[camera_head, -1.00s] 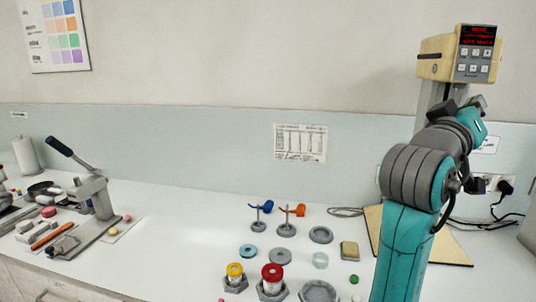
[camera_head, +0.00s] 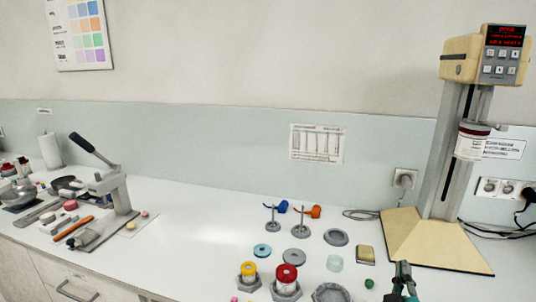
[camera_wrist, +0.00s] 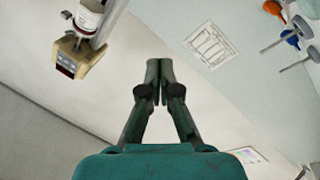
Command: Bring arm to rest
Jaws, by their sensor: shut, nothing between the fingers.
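My gripper (camera_wrist: 153,85) is in the middle of the wrist view. Its two fingertips meet and hold nothing. In the head view a small part of my gripper (camera_head: 402,280) shows at the bottom right, in front of the cream mill (camera_head: 462,60). The mill has a red lit display, a grey column and a wide cream base. A white jar with a dark red band (camera_head: 470,143) sits against its column. The mill also shows upside down at the top left of the wrist view (camera_wrist: 75,52), apart from my fingers.
A row of stands and rings (camera_head: 300,258) lies on the white counter, with a yellow-topped jar (camera_head: 248,271) and a red-topped jar (camera_head: 287,276). A lever press (camera_head: 115,190) stands at the left. The counter between them is clear. Cables hang near the wall sockets.

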